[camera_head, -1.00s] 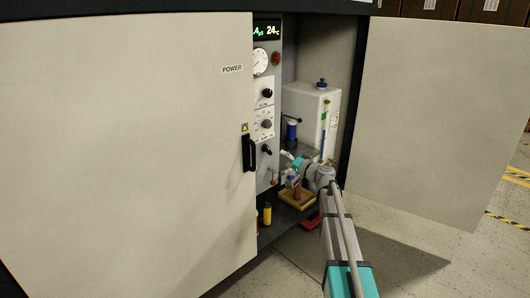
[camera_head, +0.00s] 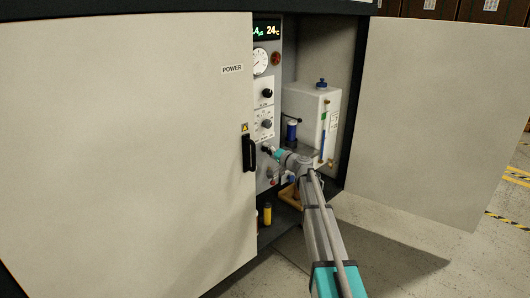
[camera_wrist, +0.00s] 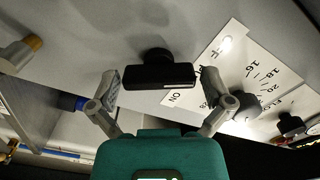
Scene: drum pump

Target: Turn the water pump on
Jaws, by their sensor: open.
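The black pump switch handle (camera_wrist: 160,76) sticks out from the grey panel in the wrist view. A white label (camera_wrist: 235,70) with "ON" and part of "OFF" lies beside it. My gripper (camera_wrist: 161,80) is open, with one finger on each side of the handle; I cannot tell whether either finger touches it. In the head view my gripper (camera_head: 271,150) is at the lower part of the control panel (camera_head: 264,120), below the dials, and largely covers the switch there.
The left cabinet door (camera_head: 130,150), with its black handle, stands close to the left of my gripper. The right door (camera_head: 440,120) is wide open. A white tank (camera_head: 312,103) and a blue-bodied fitting (camera_head: 291,131) stand inside. A yellow cylinder (camera_head: 267,214) stands low down.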

